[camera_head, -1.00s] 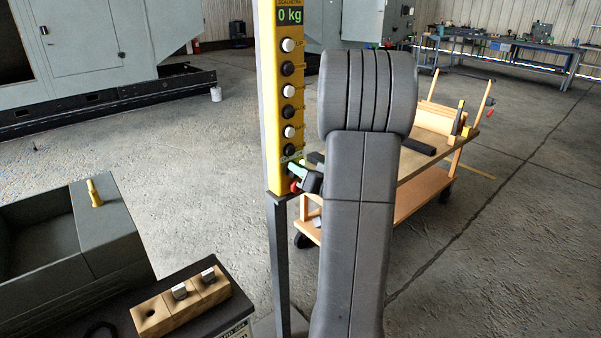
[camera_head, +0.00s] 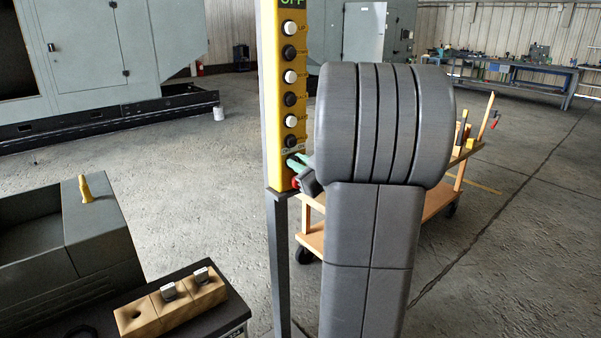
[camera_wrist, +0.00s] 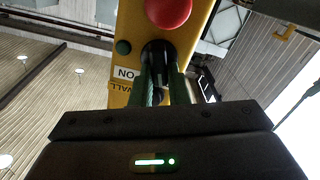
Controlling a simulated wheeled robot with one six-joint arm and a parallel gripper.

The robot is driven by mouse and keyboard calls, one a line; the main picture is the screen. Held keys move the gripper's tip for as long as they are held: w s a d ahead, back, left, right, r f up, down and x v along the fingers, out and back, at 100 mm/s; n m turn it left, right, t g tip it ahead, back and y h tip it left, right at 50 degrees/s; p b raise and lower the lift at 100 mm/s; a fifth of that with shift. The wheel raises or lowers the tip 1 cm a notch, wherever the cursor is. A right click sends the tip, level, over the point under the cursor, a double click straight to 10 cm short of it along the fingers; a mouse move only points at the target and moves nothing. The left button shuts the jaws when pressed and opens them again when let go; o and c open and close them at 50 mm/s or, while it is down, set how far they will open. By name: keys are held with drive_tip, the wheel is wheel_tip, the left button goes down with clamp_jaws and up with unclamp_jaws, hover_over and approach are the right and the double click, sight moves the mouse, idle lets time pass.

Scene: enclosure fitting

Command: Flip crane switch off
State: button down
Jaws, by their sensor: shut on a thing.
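The yellow crane control panel (camera_head: 270,110) stands upright on a dark post, with a column of white and black buttons. In the wrist view, the black crane switch (camera_wrist: 158,50) sits on the yellow panel beside a white ON label (camera_wrist: 124,73). My gripper (camera_wrist: 161,80) has its green fingers closed around the switch. In the head view, my gripper (camera_head: 298,160) is at the panel's lower end, partly hidden by my arm.
A red round button (camera_wrist: 168,10) and a small green one (camera_wrist: 123,47) are close to the fingers. A wooden cart (camera_head: 432,205) stands behind my arm. A wooden block (camera_head: 172,306) lies at lower left. Open floor is on the left.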

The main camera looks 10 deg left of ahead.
drive_tip(key=shift+f+n+b, duration=0.1)
drive_tip(key=shift+n+b, duration=0.5)
drive_tip(key=shift+n, duration=0.3)
drive_tip(key=shift+s, duration=0.1)
drive_tip(key=c, duration=1.4)
unclamp_jaws()
drive_tip(key=v, duration=1.3)
drive_tip(key=shift+s+d+p, duration=0.25)
drive_tip(key=shift+p, duration=0.2)
drive_tip(key=shift+w+a, duration=0.1)
